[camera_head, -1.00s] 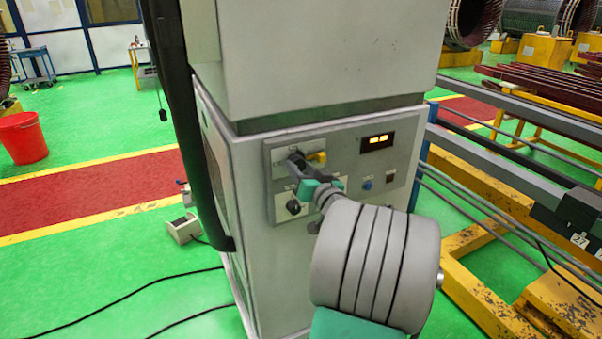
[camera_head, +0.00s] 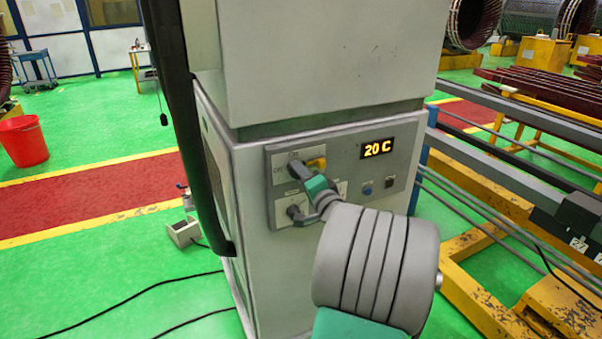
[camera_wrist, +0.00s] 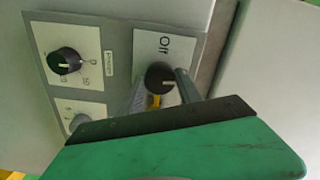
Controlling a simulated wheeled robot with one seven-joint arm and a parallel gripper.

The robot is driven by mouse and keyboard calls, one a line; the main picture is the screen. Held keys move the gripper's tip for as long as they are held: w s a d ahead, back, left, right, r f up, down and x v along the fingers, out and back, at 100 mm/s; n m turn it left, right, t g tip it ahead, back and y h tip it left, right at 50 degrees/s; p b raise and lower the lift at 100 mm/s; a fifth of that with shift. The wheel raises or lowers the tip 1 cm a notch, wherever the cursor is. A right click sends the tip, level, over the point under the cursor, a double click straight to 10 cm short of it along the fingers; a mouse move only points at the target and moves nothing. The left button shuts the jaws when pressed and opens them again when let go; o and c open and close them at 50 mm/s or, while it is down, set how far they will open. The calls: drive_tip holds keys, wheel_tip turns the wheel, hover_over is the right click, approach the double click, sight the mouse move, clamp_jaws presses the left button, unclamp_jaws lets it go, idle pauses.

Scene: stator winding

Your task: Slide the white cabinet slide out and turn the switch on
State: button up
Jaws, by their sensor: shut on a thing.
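The white cabinet (camera_head: 320,60) stands in the middle of the head view, its upper box above a grey control panel (camera_head: 405,150). I cannot tell which part is its slide. The switch is a dark round knob (camera_wrist: 158,78) on a plate marked "Off" in the wrist view. My gripper (camera_head: 303,174) is at the panel's upper left and shut on the switch knob, one finger on either side of it. In the head view the gripper hides most of the knob; a yellow part (camera_head: 318,163) shows beside it.
A second dark knob (camera_wrist: 64,62) sits on the same panel, with a blue button (camera_head: 367,189) to the right. Yellow and grey racks (camera_head: 470,170) stand close on the right. A black post runs down the cabinet's left side. Green floor lies open at left, with cables.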

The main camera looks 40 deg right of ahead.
drive_tip(key=shift+m, duration=1)
drive_tip(key=o, duration=1.4)
drive_tip(key=shift+c, duration=0.2)
drive_tip(key=b+v, duration=0.1)
drive_tip(key=v, duration=0.7)
drive_tip(key=shift+b, duration=0.35)
